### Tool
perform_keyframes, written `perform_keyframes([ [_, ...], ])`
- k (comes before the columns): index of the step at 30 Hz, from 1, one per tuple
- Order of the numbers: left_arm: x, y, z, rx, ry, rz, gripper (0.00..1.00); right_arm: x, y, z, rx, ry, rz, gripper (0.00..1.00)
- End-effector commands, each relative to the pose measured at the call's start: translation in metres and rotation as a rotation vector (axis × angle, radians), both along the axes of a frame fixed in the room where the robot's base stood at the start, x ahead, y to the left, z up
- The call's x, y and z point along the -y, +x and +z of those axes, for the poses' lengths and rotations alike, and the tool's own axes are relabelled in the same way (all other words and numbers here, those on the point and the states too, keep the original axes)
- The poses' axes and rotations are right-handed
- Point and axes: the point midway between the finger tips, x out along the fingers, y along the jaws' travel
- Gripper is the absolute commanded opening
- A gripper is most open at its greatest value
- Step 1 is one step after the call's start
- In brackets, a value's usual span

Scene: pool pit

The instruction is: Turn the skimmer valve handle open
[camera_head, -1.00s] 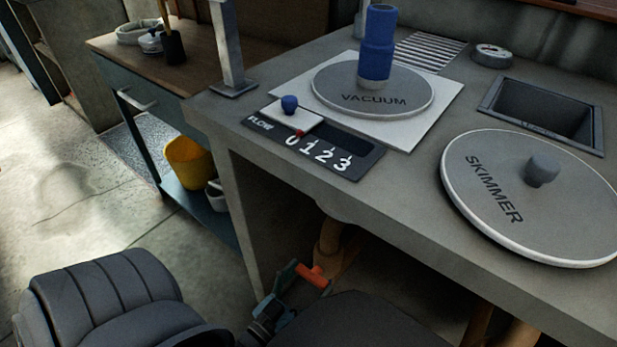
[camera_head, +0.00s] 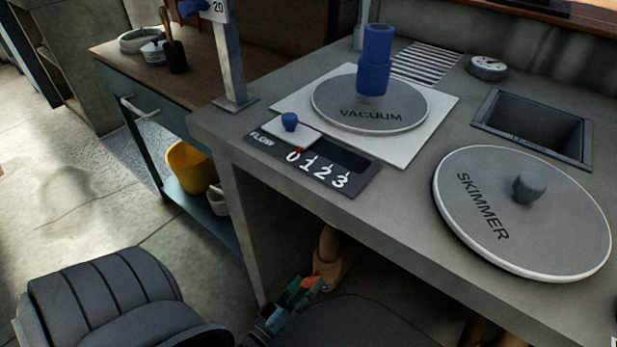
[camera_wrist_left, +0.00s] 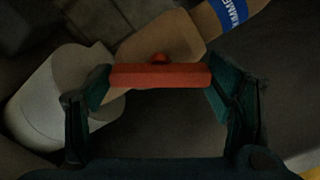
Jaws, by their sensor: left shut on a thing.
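The red skimmer valve handle (camera_wrist_left: 160,76) is a short bar on a tan pipe (camera_wrist_left: 165,45), with a small red knob behind it. My right gripper is not in view.
The grey counter (camera_head: 400,190) overhangs the valve. On it are the skimmer lid (camera_head: 540,225), the vacuum plate (camera_head: 410,110) with a blue cylinder, and the flow panel (camera_head: 265,143). A pale cylinder (camera_wrist_left: 55,100) is left of the handle in the wrist view.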

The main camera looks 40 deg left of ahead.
Motion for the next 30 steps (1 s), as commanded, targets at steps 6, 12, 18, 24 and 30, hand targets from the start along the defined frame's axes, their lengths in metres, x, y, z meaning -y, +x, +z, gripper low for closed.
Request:
perform_keyframes([
  [6, 0.0, -0.001, 0.0, 0.001, -0.2, 0.0, 0.47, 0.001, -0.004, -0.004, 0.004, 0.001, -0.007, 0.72],
  [12, 0.0, -0.001, -0.001, 0.004, -0.371, 0.001, 0.47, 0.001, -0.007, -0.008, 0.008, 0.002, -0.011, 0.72],
  [18, 0.0, -0.001, -0.001, 0.007, -0.498, 0.001, 0.47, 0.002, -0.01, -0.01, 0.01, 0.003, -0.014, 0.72],
  [24, 0.0, -0.001, -0.001, 0.008, -0.572, 0.002, 0.47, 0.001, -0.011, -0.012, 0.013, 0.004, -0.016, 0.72],
  [30, 0.0, -0.001, -0.002, 0.008, -0.602, 0.002, 0.47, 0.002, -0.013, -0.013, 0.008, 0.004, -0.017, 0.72],
])
